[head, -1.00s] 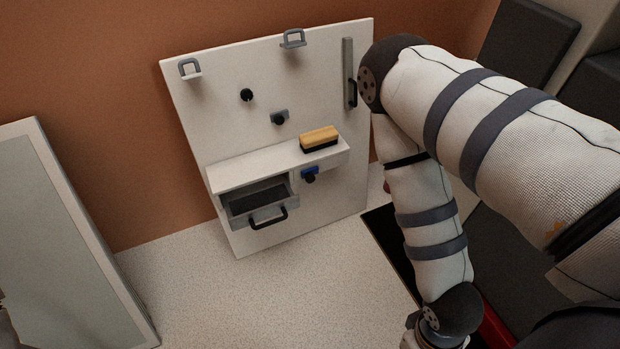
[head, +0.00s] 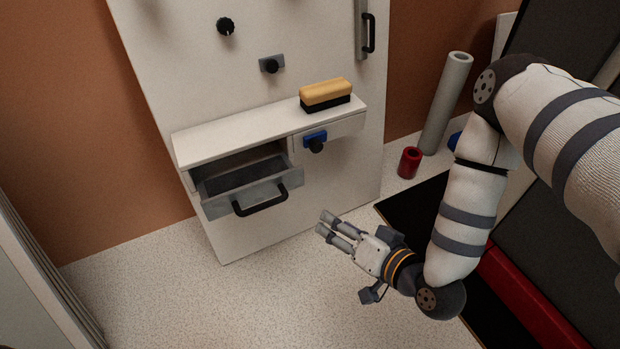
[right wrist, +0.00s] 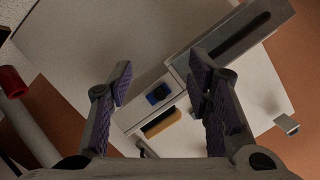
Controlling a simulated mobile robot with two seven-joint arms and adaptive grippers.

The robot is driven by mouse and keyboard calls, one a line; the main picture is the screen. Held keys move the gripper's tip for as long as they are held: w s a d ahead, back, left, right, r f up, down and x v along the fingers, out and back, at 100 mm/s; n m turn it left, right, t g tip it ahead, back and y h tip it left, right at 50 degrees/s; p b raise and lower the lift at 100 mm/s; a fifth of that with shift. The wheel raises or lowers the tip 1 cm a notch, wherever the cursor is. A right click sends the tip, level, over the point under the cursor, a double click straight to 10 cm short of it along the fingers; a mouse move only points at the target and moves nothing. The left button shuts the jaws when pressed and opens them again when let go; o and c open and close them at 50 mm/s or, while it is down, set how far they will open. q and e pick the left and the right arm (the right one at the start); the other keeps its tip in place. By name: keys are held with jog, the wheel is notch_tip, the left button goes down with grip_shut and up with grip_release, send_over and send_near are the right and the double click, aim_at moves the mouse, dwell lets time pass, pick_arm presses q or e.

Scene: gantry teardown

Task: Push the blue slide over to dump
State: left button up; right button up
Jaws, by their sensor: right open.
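The blue slide (head: 315,137) is a small blue block with a dark round knob, on the front of the white shelf unit (head: 240,137), right of the open drawer (head: 250,190). It also shows in the right wrist view (right wrist: 158,94), seen between the fingers. My right gripper (head: 326,223) is open and empty, below and in front of the slide, apart from the panel. In the right wrist view its two purple-padded fingers (right wrist: 165,90) stand wide apart. Whether the slide has a printed dump mark is too small to tell. My left gripper is not in view.
A yellow and black brush (head: 326,94) lies on the shelf above the slide. The drawer's black handle (head: 262,204) juts out at the left. A red cup-like cylinder (head: 409,162) and a grey roll (head: 446,104) stand on the floor at the right. The speckled floor below the panel is clear.

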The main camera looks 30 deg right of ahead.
aim_at(318, 149)
jog(key=w+d+t+b, duration=0.1)
jog(key=w+b, duration=0.1)
jog(key=w, duration=0.4)
jog(key=w+d+r+m+t+h+b, duration=0.1)
jog(key=w+d+t+b, duration=0.1)
jog(key=w, duration=0.4)
jog(key=w+d+m+t+h+b, duration=0.1)
jog(key=w+d+t+b, duration=0.1)
jog(key=w, duration=0.4)
jog(key=shift+w+d+r+b, duration=0.2)
jog(key=shift+w+r+b, duration=0.15)
jog(key=shift+b, duration=0.5)
jog(key=shift+w+r, duration=0.1)
jog(key=shift+w, duration=0.3)
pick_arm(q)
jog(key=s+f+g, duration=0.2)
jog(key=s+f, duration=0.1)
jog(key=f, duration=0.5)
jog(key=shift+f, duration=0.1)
